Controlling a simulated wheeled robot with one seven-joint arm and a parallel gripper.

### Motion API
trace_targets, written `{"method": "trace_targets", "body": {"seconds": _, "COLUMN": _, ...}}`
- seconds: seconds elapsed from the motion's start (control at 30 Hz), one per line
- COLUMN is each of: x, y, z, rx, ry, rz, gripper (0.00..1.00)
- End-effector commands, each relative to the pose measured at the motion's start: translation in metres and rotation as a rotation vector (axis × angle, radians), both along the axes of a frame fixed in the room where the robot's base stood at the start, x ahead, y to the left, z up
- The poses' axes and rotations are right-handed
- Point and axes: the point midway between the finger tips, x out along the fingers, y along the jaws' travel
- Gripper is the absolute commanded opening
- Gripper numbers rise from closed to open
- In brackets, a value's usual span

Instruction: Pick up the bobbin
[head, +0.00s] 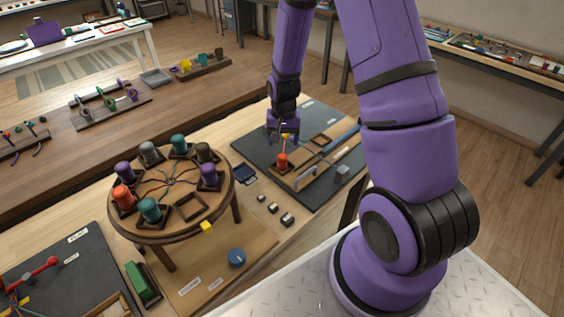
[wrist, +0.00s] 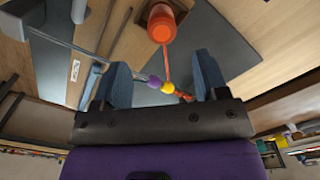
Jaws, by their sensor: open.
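An orange bobbin (head: 282,160) stands in a small dark holder on the dark mat, just below my gripper (head: 285,130) in the head view. In the wrist view the orange bobbin (wrist: 162,27) is at the top middle, beyond the fingertips. My gripper (wrist: 162,70) is open, with its two blue-grey fingers apart and no bobbin between them. An orange cord (wrist: 166,62) runs from the bobbin toward the space between the fingers. A purple bead (wrist: 154,81) and a yellow bead (wrist: 168,88) show there; I cannot tell their depth relative to the fingers.
A round wooden braiding stand (head: 166,233) on legs holds several coloured bobbins to the left, with one empty square holder (head: 189,207). Small blocks (head: 287,220) lie between stand and mat. A wooden frame (head: 320,142) and grey block (head: 342,173) are right of the orange bobbin.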

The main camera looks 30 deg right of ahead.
Motion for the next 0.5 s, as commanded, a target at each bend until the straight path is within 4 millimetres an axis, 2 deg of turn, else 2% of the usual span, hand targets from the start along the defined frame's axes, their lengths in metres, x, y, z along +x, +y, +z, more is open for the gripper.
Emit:
{"method": "trace_targets", "body": {"seconds": 0.1, "x": 0.000, "y": 0.000, "z": -0.015, "rx": 0.000, "ry": 0.002, "rz": 0.000, "gripper": 0.67}}
{"method": "trace_targets", "body": {"seconds": 0.37, "x": -0.001, "y": 0.001, "z": -0.030, "rx": 0.000, "ry": 0.001, "rz": 0.001, "gripper": 0.67}}
{"method": "trace_targets", "body": {"seconds": 0.5, "x": -0.003, "y": 0.004, "z": -0.048, "rx": 0.000, "ry": 0.004, "rz": 0.003, "gripper": 0.67}}
